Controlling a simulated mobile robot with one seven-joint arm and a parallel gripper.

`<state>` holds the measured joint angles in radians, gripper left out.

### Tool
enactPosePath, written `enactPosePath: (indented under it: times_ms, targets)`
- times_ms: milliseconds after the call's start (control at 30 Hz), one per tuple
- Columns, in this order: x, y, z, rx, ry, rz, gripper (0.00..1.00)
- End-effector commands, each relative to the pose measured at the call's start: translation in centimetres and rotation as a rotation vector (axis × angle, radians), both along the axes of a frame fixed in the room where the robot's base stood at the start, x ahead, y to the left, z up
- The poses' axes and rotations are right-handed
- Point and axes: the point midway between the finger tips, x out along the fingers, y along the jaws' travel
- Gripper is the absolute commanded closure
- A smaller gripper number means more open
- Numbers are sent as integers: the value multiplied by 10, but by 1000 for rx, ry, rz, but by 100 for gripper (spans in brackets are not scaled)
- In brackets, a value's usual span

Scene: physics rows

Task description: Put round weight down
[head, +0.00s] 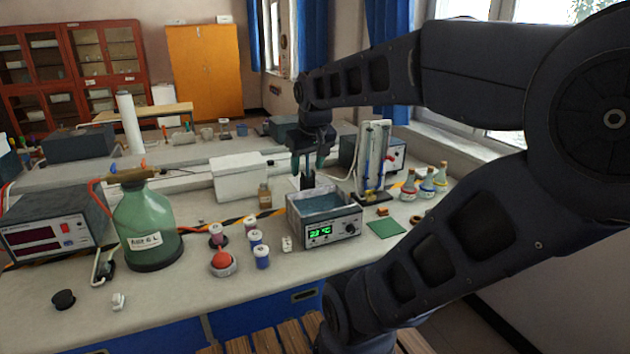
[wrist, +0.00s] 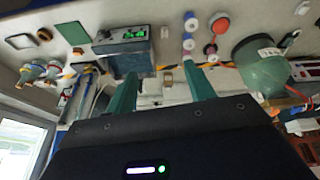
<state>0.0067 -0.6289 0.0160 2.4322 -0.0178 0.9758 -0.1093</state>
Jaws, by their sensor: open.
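My gripper (head: 309,165) hangs above the bench behind the water bath, its two teal fingers apart. In the wrist view, the fingers (wrist: 162,92) are spread with nothing visible held between them. A small black round piece (head: 63,299) sits on the bench at the front left, far from my gripper; it may be the round weight, but I cannot be sure.
The water bath (head: 318,233) with a green display stands below and in front of my gripper. A green jug (head: 146,225) stands left. The front bench edge is mostly clear.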

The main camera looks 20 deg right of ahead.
Motion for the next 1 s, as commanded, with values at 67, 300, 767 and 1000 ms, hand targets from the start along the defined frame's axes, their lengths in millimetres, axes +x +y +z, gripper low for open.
enactPosePath:
  times_ms: [67,300,767,1000]
  targets:
    - [-19,0,-8,22,-17,-38,47]
    - [-46,0,-25,63,-38,-106,47]
    - [-47,0,-26,67,-39,-111,47]
    - [-47,0,-26,67,-39,-111,47]
